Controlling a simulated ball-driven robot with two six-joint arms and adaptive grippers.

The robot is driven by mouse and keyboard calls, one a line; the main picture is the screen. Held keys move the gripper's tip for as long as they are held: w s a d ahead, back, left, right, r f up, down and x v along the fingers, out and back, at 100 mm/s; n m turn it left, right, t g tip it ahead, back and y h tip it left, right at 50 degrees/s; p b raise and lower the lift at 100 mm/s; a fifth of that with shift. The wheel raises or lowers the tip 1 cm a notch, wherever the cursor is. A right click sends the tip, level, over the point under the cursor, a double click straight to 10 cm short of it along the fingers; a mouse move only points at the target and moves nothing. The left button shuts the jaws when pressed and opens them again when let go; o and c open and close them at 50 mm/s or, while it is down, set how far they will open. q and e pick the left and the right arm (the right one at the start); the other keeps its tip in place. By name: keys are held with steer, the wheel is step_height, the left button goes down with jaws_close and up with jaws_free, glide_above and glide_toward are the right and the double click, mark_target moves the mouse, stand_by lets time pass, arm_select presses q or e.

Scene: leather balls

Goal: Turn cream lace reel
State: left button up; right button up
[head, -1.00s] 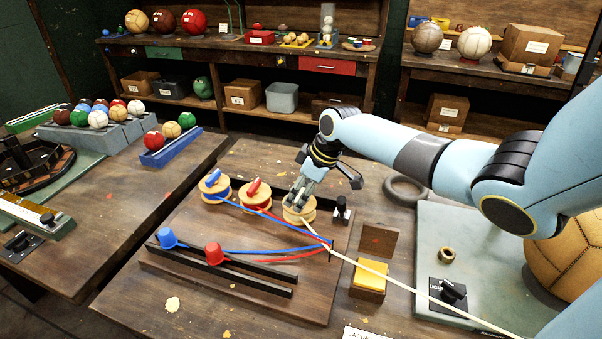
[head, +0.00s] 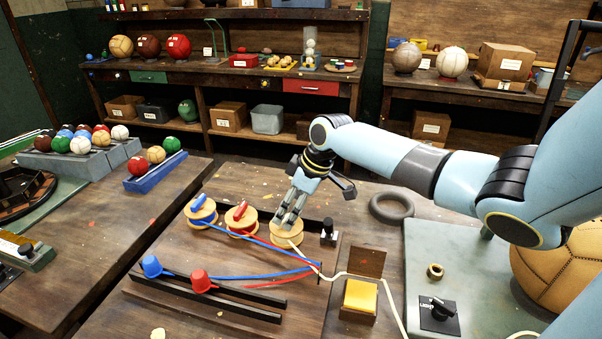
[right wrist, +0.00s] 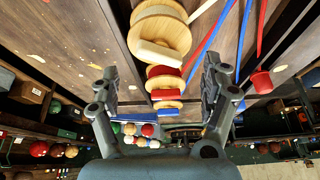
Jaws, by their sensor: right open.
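The cream lace reel (head: 287,238) is a round wooden spool on the board, rightmost of a row of three. My right gripper (head: 289,220) is over it with its fingers pointing down. In the right wrist view the jaws (right wrist: 161,70) are open and empty, and the reel (right wrist: 160,22) with its cream handle (right wrist: 160,53) lies beyond the fingertips. The cream lace (head: 345,275) runs slack and curved from the reel toward the lower right. My left gripper is not in view.
The red reel (head: 241,217) and blue reel (head: 201,211) stand to the left. Blue and red laces lead to a blue cup (head: 151,266) and a red cup (head: 200,281). A black knob post (head: 329,232) stands close right, and a yellow pad block (head: 360,297) is in front.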

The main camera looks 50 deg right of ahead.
mark_target(286, 217)
steer(key=v, duration=0.8)
steer(key=shift+r, duration=0.35)
steer(key=shift+d, duration=0.1)
steer(key=w+f+m+b, duration=0.1)
steer(key=f+m+b, duration=0.1)
steer(key=f+b, duration=0.1)
steer(key=w+a+f+m+h+b, duration=0.1)
steer(key=f+b, duration=0.3)
steer(key=b, duration=0.1)
steer(key=w+a+f+m+h+b, duration=0.1)
steer(key=w+f+m+b, duration=0.1)
steer(key=f+b, duration=0.2)
steer(key=shift+f+m+b, duration=0.1)
steer(key=shift+m+b, duration=0.2)
steer(key=shift+b, duration=0.1)
